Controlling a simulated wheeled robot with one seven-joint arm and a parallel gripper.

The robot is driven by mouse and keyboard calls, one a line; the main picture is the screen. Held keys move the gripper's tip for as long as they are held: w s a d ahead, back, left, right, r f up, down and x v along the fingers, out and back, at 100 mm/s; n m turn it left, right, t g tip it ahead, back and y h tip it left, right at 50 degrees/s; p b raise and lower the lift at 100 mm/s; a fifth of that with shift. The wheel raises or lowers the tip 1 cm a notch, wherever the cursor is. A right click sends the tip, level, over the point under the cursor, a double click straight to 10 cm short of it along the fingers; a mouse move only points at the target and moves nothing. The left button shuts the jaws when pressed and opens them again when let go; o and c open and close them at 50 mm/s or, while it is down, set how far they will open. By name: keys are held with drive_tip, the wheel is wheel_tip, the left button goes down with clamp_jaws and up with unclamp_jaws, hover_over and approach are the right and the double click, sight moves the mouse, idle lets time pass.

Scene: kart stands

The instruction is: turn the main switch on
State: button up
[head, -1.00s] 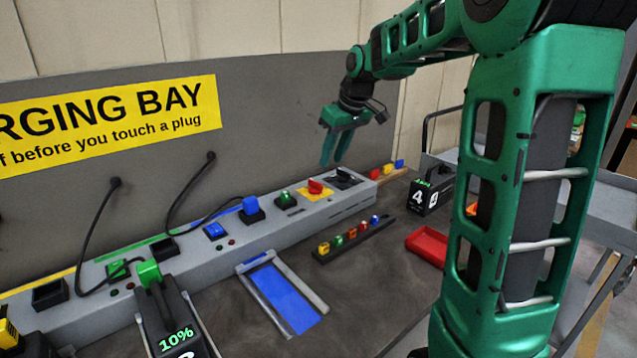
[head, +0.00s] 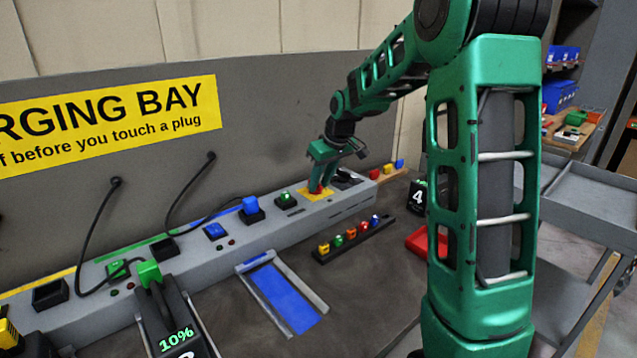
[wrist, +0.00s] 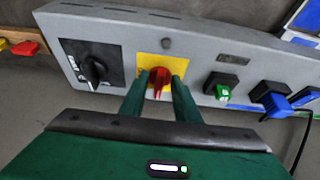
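The red rotary switch on its yellow plate (head: 314,190) sits near the right end of the grey power rail; I take it as the main switch. In the wrist view the red handle (wrist: 157,83) points roughly straight down the picture. My gripper (head: 321,184) is down at the switch. In the wrist view my gripper (wrist: 159,80) is open, with one finger on each side of the red handle and narrow gaps showing. Whether a fingertip touches the yellow plate I cannot tell.
A black rotary knob (wrist: 95,70) sits beside the switch. Green (head: 285,198) and blue (head: 250,207) plugs stand on the rail's other side. Cables loop from the back panel. A rack of small coloured pieces (head: 350,238) and a red tray (head: 416,240) lie in front.

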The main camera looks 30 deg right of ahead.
drive_tip(key=shift+c, duration=0.6)
clamp_jaws()
